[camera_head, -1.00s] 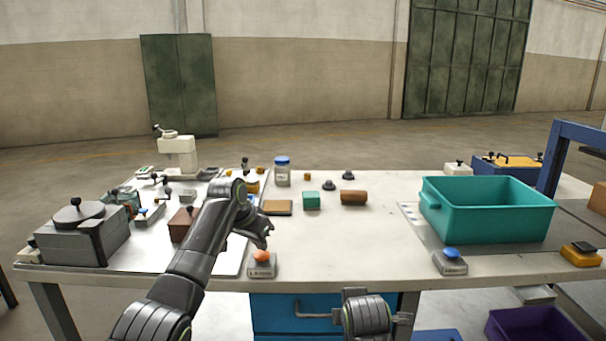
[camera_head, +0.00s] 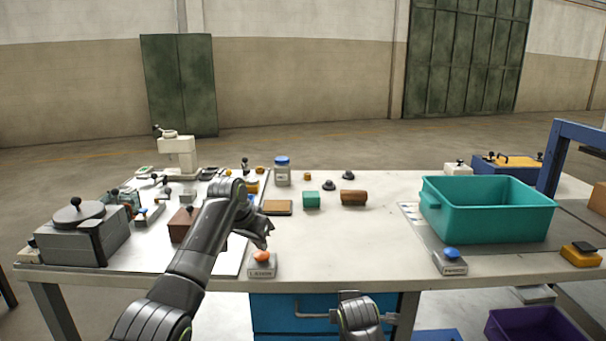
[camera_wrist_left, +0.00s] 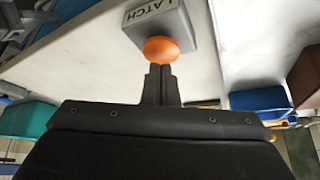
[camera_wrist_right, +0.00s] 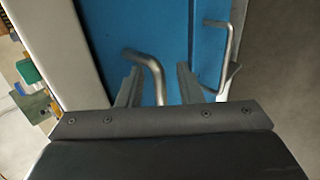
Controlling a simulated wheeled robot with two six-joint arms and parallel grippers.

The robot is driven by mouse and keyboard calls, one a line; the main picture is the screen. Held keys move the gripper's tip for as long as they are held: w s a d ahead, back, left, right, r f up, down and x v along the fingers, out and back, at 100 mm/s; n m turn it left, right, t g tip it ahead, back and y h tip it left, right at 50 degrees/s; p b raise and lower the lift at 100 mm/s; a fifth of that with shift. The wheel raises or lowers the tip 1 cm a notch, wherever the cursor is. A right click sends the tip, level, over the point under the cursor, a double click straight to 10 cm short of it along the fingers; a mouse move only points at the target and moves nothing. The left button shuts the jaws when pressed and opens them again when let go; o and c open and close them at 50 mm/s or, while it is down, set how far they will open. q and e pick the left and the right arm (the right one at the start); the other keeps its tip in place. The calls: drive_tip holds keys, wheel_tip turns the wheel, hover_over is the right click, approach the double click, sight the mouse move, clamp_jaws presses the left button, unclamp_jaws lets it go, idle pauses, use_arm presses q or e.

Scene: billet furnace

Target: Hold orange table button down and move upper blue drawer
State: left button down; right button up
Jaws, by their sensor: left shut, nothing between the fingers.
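The orange button (camera_head: 262,257) sits on a grey block marked LATCH near the table's front edge. My left gripper (camera_head: 267,240) is shut and empty, with its fingertips right at the button; the left wrist view shows the orange dome (camera_wrist_left: 160,49) just beyond the tips. I cannot tell whether the button is pressed down. The upper blue drawer (camera_head: 272,307) is under the tabletop, with a grey bar handle (camera_head: 312,316). My right gripper (camera_wrist_right: 158,72) is open, with its fingers on either side of this handle (camera_wrist_right: 148,62). The drawer looks shut.
A second handle (camera_wrist_right: 230,55) lies beyond, on the blue front. A blue button (camera_head: 451,254) and a teal bin (camera_head: 488,212) stand at the right of the table. Several small parts lie left and behind. The table's front middle is clear.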

clamp_jaws()
